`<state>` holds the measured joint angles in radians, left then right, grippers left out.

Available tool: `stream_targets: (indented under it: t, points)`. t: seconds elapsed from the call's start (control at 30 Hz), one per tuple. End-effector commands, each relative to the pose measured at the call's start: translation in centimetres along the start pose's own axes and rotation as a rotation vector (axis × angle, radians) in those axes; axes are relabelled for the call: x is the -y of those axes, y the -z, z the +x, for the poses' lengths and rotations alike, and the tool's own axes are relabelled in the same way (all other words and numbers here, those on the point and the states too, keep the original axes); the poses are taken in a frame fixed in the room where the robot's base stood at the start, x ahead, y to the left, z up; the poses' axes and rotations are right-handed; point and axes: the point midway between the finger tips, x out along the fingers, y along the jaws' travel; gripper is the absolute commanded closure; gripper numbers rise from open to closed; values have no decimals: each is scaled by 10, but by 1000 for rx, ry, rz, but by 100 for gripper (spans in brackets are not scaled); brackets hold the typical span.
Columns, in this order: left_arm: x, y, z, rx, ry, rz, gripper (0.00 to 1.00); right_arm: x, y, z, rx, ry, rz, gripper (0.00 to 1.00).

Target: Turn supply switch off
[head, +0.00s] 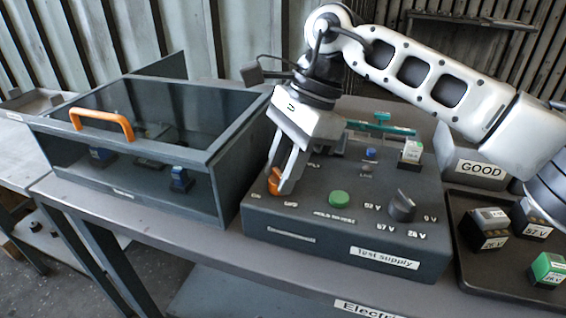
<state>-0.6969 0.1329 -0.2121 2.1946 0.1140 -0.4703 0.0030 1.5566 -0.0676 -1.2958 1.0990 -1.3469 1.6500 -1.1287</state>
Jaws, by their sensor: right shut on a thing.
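The test supply (345,228) is a dark grey box on the bench, labelled "Test supply". On its top left is an orange switch knob (274,181), the supply switch by its place. My right gripper (281,180) points down from above with its fingers shut on the orange knob. The fingers partly hide the knob and the lettering beside it, so I cannot read its setting. A green button (339,198) and a dark rotary knob (402,206) with voltage markings sit to the right on the same panel. My left gripper is not in view.
A dark box with a clear lid and orange handle (102,122) stands at left. At right are a "GOOD" bin (480,170) and a black tray (478,272) with several small blocks. A labelled block (411,152) stands at the supply's back right.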

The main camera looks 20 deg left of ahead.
Motion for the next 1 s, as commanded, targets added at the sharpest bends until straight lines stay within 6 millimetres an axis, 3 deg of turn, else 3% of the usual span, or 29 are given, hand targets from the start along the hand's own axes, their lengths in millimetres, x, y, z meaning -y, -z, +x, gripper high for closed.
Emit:
stream_targets:
  t: [0.33,0.37,0.4,0.43,0.77,0.87,1.0]
  points:
    - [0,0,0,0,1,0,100,0,0,-1,-2,2,-3,93]
    - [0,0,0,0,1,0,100,0,0,-1,-2,2,-3,65]
    - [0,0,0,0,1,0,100,0,0,-1,-2,2,-3,54]
    - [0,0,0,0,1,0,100,0,0,-1,-2,2,-3,49]
    - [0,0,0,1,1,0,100,0,0,-3,-1,1,-2,49]
    - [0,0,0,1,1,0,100,1,0,-13,-2,3,-2,49]
    - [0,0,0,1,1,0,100,1,0,-40,-3,4,0,49]
